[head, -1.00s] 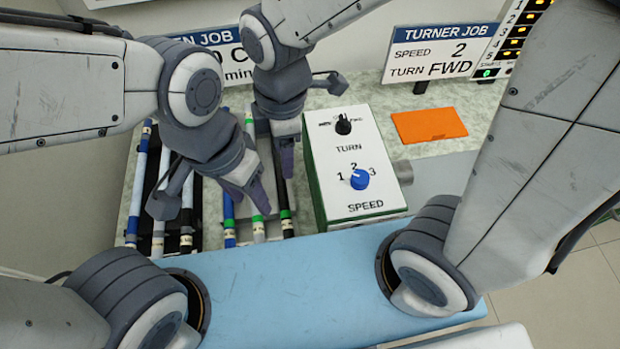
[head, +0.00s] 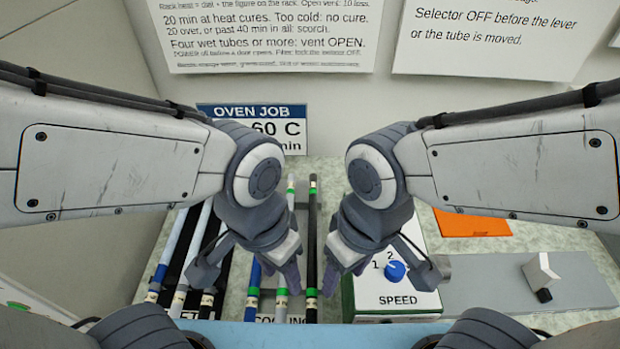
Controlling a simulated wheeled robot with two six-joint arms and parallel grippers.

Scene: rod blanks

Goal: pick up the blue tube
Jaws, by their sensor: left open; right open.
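A blue tube (head: 254,280) lies lengthwise in the rack marked COOLING, at its left side. Its upper part is hidden behind my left gripper (head: 281,274). Heights above the tubes are hard to tell.
A white tube (head: 282,300) and a black tube (head: 312,235) share the cooling rack. Signs stand at the back.

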